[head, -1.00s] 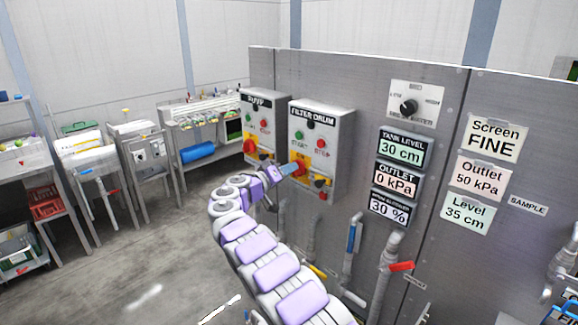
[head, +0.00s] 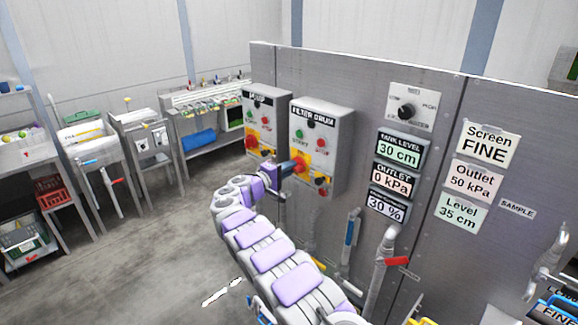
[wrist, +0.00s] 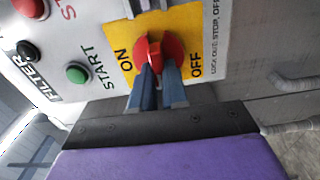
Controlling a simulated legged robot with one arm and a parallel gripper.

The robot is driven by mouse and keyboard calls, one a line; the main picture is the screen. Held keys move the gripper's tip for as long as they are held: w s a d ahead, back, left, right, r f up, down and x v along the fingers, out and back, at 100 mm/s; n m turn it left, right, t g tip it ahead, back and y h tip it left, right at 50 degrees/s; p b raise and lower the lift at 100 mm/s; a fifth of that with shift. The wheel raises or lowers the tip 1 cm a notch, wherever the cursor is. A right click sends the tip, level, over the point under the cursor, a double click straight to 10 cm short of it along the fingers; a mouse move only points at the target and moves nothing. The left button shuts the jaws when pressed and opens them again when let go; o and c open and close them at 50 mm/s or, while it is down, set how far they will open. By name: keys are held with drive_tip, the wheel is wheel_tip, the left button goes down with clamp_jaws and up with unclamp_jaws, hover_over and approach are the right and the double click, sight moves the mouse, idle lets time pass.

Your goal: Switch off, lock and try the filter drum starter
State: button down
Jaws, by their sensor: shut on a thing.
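The filter drum starter (head: 318,150) is a grey box on the metal panel, labelled FILTER DRUM. Its green START button (head: 299,135) and red STOP button (head: 321,143) sit above a yellow switch plate; the START button also shows in the wrist view (wrist: 77,73). My gripper (wrist: 156,75) is shut on the red switch handle (wrist: 172,46), between the ON and OFF marks. I cannot tell exactly which mark the handle points to. In the head view, my gripper (head: 292,167) partly covers the switch.
The pump starter box (head: 264,115) stands close on the left. Displays (head: 399,150) and a selector knob (head: 407,110) are on the panel to the right. Pipes with blue and red-handled valves (head: 396,261) stand below. Open floor lies to the left.

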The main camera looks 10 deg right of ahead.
drive_tip(key=shift+a+f, duration=0.1)
drive_tip(key=shift+f, duration=0.05)
idle(0.4)
drive_tip(key=c, duration=1.4)
unclamp_jaws()
drive_tip(key=shift+w+f, duration=0.1)
drive_tip(key=shift+w, duration=0.1)
drive_tip(key=shift+o, duration=1.3)
drive_tip(key=shift+a, duration=0.1)
drive_tip(key=shift+s, duration=0.1)
drive_tip(key=v, duration=1.7)
drive_tip(key=shift+a+p, duration=0.2)
drive_tip(key=shift+p, duration=0.15)
